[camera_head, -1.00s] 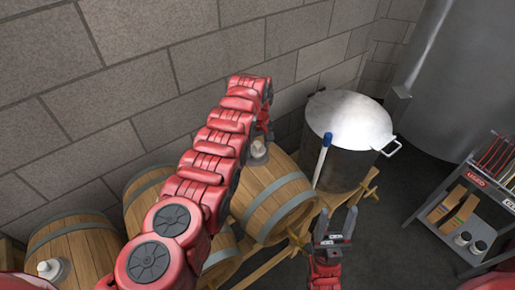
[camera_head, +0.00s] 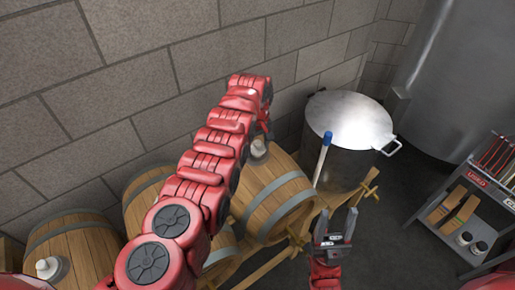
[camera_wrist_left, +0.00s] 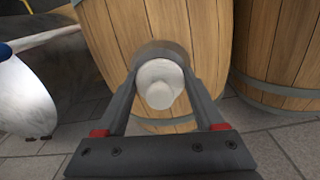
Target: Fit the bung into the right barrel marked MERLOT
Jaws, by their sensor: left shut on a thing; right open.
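A white bung (camera_head: 258,150) is at the top of the right barrel (camera_head: 277,200). My left gripper (camera_head: 264,136) is over that barrel, partly hidden by my own arm. In the left wrist view, my left gripper (camera_wrist_left: 160,72) is shut on the white bung (camera_wrist_left: 160,84), one finger on each side, with a grey round collar behind it against the wooden staves (camera_wrist_left: 190,25). I cannot tell how deep the bung sits. No MERLOT lettering is readable. My right gripper (camera_head: 334,226) is open and empty, in front of the barrel and to its right.
More barrels stand to the left; the far left one (camera_head: 82,250) carries a white bung (camera_head: 50,268). A lidded steel pot (camera_head: 350,120), a blue-tipped rod (camera_head: 324,155), a wooden rack (camera_head: 350,195) and a tool cart (camera_head: 470,215) stand to the right. A block wall is close behind.

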